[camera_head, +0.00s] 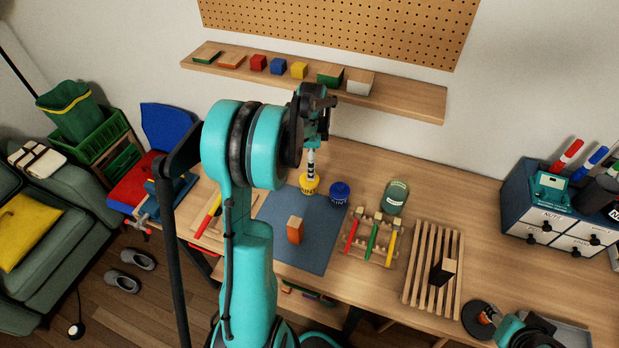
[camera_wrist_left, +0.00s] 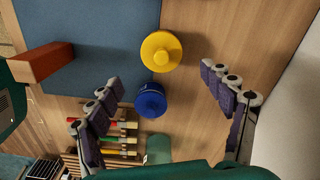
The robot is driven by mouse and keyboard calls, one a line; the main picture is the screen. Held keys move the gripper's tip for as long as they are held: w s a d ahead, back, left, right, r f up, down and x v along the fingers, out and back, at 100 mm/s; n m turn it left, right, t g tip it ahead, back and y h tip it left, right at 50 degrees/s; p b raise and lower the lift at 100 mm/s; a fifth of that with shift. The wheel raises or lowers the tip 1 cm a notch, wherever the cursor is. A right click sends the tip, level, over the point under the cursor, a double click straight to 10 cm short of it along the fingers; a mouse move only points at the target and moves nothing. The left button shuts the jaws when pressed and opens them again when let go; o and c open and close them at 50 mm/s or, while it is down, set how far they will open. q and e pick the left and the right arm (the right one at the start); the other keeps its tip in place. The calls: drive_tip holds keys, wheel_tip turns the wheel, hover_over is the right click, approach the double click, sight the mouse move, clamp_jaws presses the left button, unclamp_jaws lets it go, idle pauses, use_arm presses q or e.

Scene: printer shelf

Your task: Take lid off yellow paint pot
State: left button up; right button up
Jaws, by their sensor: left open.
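The yellow paint pot (camera_head: 309,187) stands upright at the back of the blue mat in the head view. In the left wrist view the yellow pot (camera_wrist_left: 161,52) shows from above with its knobbed lid on. My left gripper (camera_head: 312,155) points down above this pot. In the left wrist view my left gripper (camera_wrist_left: 163,82) is open and empty, its fingers spread either side of the pots. It appears apart from the lid. Teal and black parts of my right arm show at the bottom right of the head view; its fingers cannot be made out.
A blue pot (camera_head: 340,192) stands close beside the yellow one. An orange block (camera_head: 295,230) is on the blue mat (camera_head: 270,220). A rack of coloured tools (camera_head: 372,238), a green jar (camera_head: 395,197) and a slatted rack (camera_head: 433,270) lie right. A shelf (camera_head: 400,97) hangs behind.

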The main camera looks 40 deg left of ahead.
use_arm(q)
drive_tip(key=shift+a+f, duration=0.2)
drive_tip(key=shift+f, duration=0.75)
drive_tip(key=f+b, duration=0.2)
drive_tip(key=f, duration=0.2)
drive_tip(key=shift+a, duration=0.2)
drive_tip(key=shift+s+d, duration=0.1)
drive_tip(key=c, duration=1)
drive_tip(key=shift+c, duration=0.4)
